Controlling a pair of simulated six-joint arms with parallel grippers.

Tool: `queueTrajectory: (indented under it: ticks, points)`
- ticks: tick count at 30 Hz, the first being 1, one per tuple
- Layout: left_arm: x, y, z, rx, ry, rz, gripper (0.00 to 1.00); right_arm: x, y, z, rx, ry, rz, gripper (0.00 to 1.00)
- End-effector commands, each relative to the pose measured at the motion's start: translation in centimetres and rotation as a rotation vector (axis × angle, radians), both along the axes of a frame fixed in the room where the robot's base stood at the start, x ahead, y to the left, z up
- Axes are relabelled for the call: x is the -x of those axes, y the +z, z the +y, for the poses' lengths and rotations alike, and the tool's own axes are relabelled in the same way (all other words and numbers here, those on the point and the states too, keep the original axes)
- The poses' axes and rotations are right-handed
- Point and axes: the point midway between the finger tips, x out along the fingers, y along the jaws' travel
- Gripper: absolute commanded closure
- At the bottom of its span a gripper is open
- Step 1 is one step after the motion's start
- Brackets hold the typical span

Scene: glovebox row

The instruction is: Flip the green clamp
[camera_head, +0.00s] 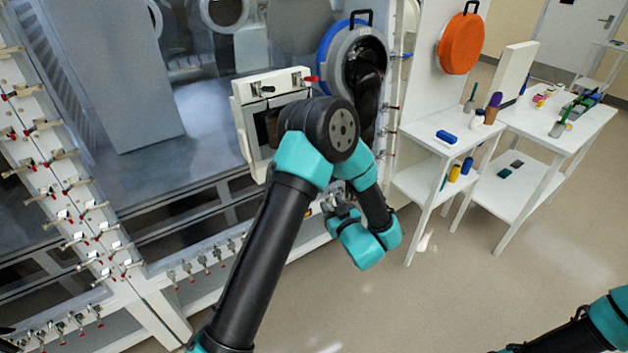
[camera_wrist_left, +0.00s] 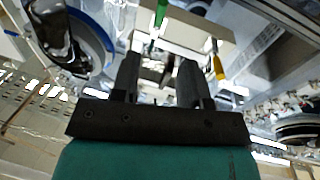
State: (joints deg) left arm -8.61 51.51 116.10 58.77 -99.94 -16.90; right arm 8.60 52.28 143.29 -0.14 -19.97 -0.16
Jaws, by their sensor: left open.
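A green clamp handle (camera_wrist_left: 160,14) shows at the top of the left wrist view, against a pale box front. It lies ahead of the gap between my fingers and looks apart from them. In the head view I cannot make out the green clamp; my left arm covers part of the box there. My left gripper (camera_head: 341,204) is open, and no held object can be made out between its fingers in the left wrist view (camera_wrist_left: 160,66). Part of my right arm shows at the lower right of the head view, but its gripper does not.
The pale box (camera_head: 250,92) on the glovebox front carries a red-tipped clamp (camera_head: 311,78). A yellow handle (camera_wrist_left: 218,66) is right of my fingers. A round blue-rimmed port (camera_head: 326,62) stands beside the box. White shelves (camera_head: 432,135) with small items stand right; open floor lies before them.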

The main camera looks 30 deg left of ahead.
Motion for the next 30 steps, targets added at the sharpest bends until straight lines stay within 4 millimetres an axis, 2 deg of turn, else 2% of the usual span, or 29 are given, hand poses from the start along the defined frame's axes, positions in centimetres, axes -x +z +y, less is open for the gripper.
queueTrajectory:
  ticks: [3, 18, 24, 30]
  points:
    - [-1.2, 0.0, 1.9, -0.001, 0.004, -0.002, 0.59, 0.0, 0.0, 0.0, 0.000, 0.000, 0.000, 0.57]
    - [-6.1, 0.0, 8.7, -0.001, 0.003, -0.002, 0.59, 0.0, 0.0, 0.0, 0.000, 0.000, 0.000, 0.57]
    - [-7.4, 0.0, 10.4, 0.000, 0.002, -0.001, 0.59, 0.0, 0.0, 0.0, 0.000, 0.000, 0.000, 0.57]
    - [-7.8, 0.0, 10.9, 0.000, 0.000, 0.000, 0.59, 0.0, 0.0, 0.0, 0.000, 0.000, 0.000, 0.57]
